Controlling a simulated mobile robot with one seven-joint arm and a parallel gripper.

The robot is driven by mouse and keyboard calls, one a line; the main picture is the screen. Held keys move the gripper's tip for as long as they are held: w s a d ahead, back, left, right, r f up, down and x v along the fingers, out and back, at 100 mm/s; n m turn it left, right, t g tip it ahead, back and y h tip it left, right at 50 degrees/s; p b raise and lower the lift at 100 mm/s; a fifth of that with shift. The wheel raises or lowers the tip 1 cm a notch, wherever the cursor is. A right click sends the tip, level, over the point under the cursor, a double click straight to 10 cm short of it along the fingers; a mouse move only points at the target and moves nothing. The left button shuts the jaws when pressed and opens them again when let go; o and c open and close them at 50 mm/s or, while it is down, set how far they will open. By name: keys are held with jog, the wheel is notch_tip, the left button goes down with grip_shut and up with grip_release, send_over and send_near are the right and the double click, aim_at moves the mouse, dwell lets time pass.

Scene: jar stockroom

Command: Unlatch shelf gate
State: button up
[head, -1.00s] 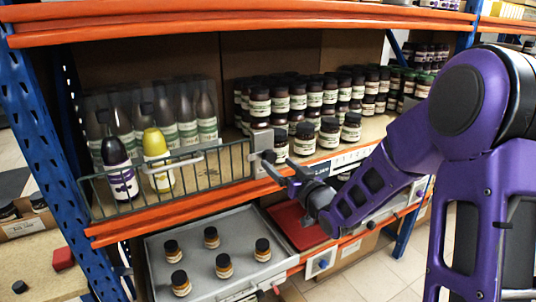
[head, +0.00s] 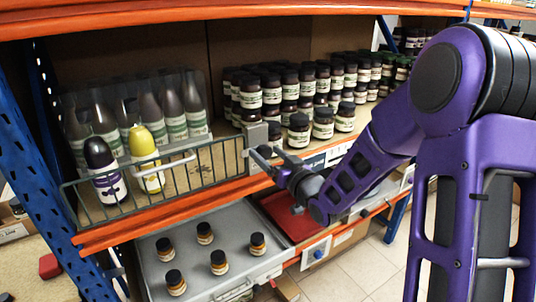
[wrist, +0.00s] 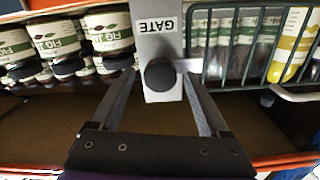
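The shelf gate is a green wire gate (head: 160,180) with a white handle, standing upright across the left part of the middle shelf. At its right end is a grey latch post (head: 255,138). In the wrist view the post (wrist: 150,30) carries an upside-down "GATE" label and a round black knob (wrist: 160,75). My gripper (head: 264,158) is right in front of the post. In the wrist view my gripper (wrist: 159,77) is open, with the knob between its fingertips and a visible gap on each side. The wire gate (wrist: 245,45) is to the right there.
Behind the gate stand a yellow bottle (head: 146,160), a dark bottle (head: 104,172) and several tall bottles. Dark jars (head: 298,130) crowd the shelf right of the post. Below, a grey tray (head: 210,285) holds several small jars, beside a red tray (head: 290,218).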

grip_shut()
jog(key=shift+f+n+b, duration=0.15)
jog(key=shift+n+b, duration=0.25)
jog(key=shift+b, duration=0.4)
jog(key=shift+f+n+b, duration=0.15)
jog(key=shift+n+b, duration=0.45)
jog(key=shift+b, duration=0.55)
jog(key=n+b, duration=0.1)
jog(key=b, duration=0.1)
jog(key=shift+n+b, duration=0.3)
jog(key=n+b, duration=0.3)
jog(key=shift+a+n+b, duration=0.1)
jog(key=shift+n+b, duration=0.2)
jog(key=shift+b, duration=0.05)
jog(key=n, duration=0.5)
jog(key=shift+r, duration=0.3)
jog(key=n, duration=0.5)
jog(key=shift+n, duration=0.5)
